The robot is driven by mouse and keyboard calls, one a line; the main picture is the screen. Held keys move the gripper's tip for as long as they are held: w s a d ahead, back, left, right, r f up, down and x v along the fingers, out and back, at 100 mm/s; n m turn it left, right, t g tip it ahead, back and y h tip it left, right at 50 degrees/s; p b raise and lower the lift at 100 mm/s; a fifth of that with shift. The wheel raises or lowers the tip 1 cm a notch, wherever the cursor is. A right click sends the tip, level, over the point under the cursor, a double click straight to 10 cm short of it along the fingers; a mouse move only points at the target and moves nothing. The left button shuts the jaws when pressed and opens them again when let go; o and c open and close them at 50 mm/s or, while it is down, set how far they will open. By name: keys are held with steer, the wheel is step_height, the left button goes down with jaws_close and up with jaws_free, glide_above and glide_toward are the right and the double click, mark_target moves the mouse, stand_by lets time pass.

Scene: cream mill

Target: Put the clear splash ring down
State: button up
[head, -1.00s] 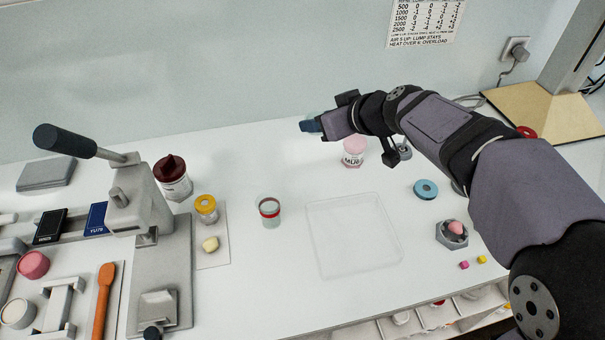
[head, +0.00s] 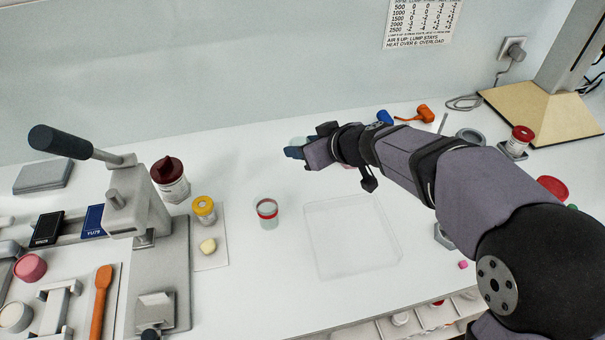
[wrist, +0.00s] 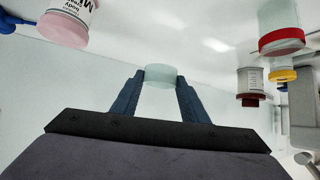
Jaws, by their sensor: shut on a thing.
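The clear splash ring (wrist: 161,75) is a pale, see-through, greenish band between the two blue fingertips in the wrist view. My gripper (wrist: 161,90) is shut on it. In the head view my gripper (head: 292,153) is over the back middle of the white bench, behind the clear square tray and the red-banded jar. The ring is very faint there, partly behind the fingers, and I cannot tell its height above the bench.
The clear tray (head: 352,270) is empty at front centre. The red-banded clear jar (head: 268,217) stands left of it. A dark-red-capped jar (head: 170,182), a yellow-capped jar (head: 204,210) and a lever press (head: 130,205) are further left. Bare bench lies around the tray.

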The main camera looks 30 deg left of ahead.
steer(key=shift+f+b, duration=1.1)
steer(key=shift+f, duration=3.1)
steer(key=shift+f+b, duration=0.2)
steer(key=shift+b, duration=0.1)
steer(key=o, duration=1.1)
steer(key=shift+r, duration=0.15)
steer(key=shift+r+p, duration=0.15)
steer(key=shift+p, duration=0.25)
steer(key=b+v, duration=0.1)
steer(key=v, duration=0.9)
steer(key=shift+d+r, duration=0.1)
steer(key=shift+d, duration=0.05)
steer(key=shift+b+v, duration=0.3)
steer(key=shift+v, duration=0.5)
